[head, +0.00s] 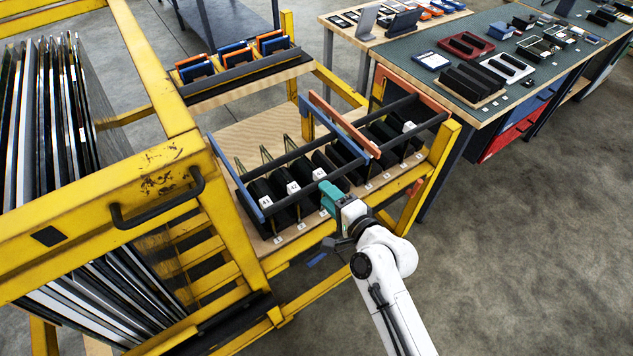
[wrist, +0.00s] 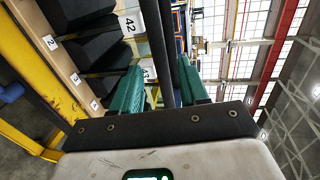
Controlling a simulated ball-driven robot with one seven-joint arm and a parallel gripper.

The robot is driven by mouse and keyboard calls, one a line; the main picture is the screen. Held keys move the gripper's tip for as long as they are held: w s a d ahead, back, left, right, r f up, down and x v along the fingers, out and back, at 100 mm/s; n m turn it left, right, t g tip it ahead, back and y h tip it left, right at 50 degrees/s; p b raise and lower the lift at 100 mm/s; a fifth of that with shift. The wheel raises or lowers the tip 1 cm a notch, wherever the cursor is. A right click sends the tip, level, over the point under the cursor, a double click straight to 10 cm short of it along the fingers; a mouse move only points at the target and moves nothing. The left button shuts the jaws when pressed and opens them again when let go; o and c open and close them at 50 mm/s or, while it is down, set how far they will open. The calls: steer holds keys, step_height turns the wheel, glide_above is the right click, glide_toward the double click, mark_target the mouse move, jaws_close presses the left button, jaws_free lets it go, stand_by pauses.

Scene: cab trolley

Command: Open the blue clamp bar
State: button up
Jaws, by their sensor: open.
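In the head view a blue bar (head: 336,130) slants across the middle of the rack, over black rails and beside an orange bar (head: 344,124). A second blue bar (head: 236,178) lies at the rack's left end. I cannot tell which is the clamp bar. My gripper (head: 329,196) has teal fingers and is at the front edge of the rack, in front of the black blocks and apart from both blue bars. In the wrist view the open fingers (wrist: 160,88) are on either side of a dark rail (wrist: 157,50) in the picture; contact cannot be told.
The yellow trolley frame (head: 235,225) encloses the rack, with upright panels (head: 50,115) at left. Black blocks with white labels (head: 293,187) fill the rack. A workbench (head: 515,60) with trays stands at the back right. Floor (head: 530,240) at right is clear.

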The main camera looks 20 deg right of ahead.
steer(key=x, duration=0.5)
steer(key=shift+w+a+f, duration=0.1)
steer(key=shift+w+a, duration=0.05)
steer(key=shift+w, duration=0.15)
jaws_close()
stand_by(0.4)
